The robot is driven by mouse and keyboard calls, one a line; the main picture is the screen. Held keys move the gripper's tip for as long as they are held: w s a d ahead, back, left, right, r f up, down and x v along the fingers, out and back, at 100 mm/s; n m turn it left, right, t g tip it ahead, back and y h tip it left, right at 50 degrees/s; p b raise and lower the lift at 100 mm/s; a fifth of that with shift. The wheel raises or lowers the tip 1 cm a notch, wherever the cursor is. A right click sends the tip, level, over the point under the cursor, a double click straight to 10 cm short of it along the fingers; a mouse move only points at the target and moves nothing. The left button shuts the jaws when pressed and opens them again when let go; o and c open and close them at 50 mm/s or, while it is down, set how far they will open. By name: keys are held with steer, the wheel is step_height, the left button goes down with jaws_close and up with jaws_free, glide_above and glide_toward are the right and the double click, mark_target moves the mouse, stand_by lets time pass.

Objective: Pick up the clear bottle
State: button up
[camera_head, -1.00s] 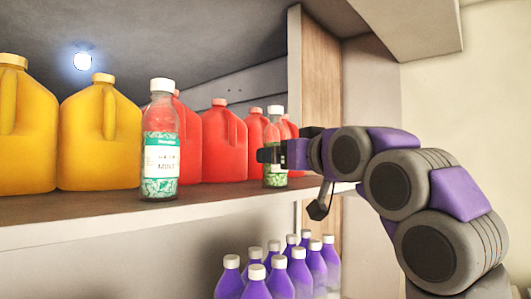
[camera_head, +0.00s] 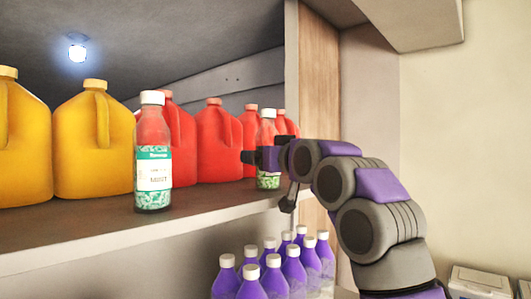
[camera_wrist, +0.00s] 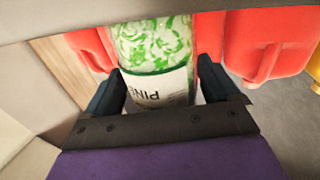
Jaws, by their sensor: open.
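A clear bottle (camera_head: 268,135) with a white cap and green bits inside stands upright on the shelf, partly behind my gripper (camera_head: 256,158). In the wrist view this bottle (camera_wrist: 155,45) shows green pieces and a white label reading "PINE". My gripper (camera_wrist: 163,88) is open, with one finger on each side of the bottle's lower part in that view; I cannot tell whether they touch it. A second clear bottle (camera_head: 153,150) with a white cap and a teal and white label stands farther left, near the shelf's front edge.
Red jugs (camera_head: 217,140) stand close behind the clear bottles, and yellow jugs (camera_head: 82,145) stand to the left. A wooden upright panel (camera_head: 318,90) is right of my gripper. Several purple bottles (camera_head: 270,268) with white caps stand below the shelf (camera_head: 90,235).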

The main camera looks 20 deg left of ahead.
steer(key=shift+s+d+r, duration=0.1)
steer(key=shift+d, duration=0.45)
steer(key=shift+s+a, duration=0.1)
steer(key=shift+a, duration=0.15)
steer(key=c, duration=0.3)
steer(key=shift+a, duration=0.7)
steer(key=c, duration=0.3)
steer(key=shift+a, duration=0.1)
steer(key=shift+c, duration=0.8)
steer(key=shift+d, duration=0.35)
steer(key=c, duration=0.5)
steer(key=shift+a+r+p, duration=0.15)
steer(key=shift+r+p, duration=1)
steer(key=shift+r, duration=0.2)
steer(key=shift+s+d+r+b, duration=0.45)
steer(key=shift+s+b, duration=0.75)
steer(key=shift+s, duration=1.4)
steer(key=shift+s+d+r+b, duration=0.25)
steer(key=shift+s+d+b, duration=0.65)
steer(key=shift+s, duration=1.7)
steer(key=shift+s+d+r+b, duration=0.2)
steer(key=shift+s+r+b, duration=0.15)
steer(key=shift+s+b, duration=1.7)
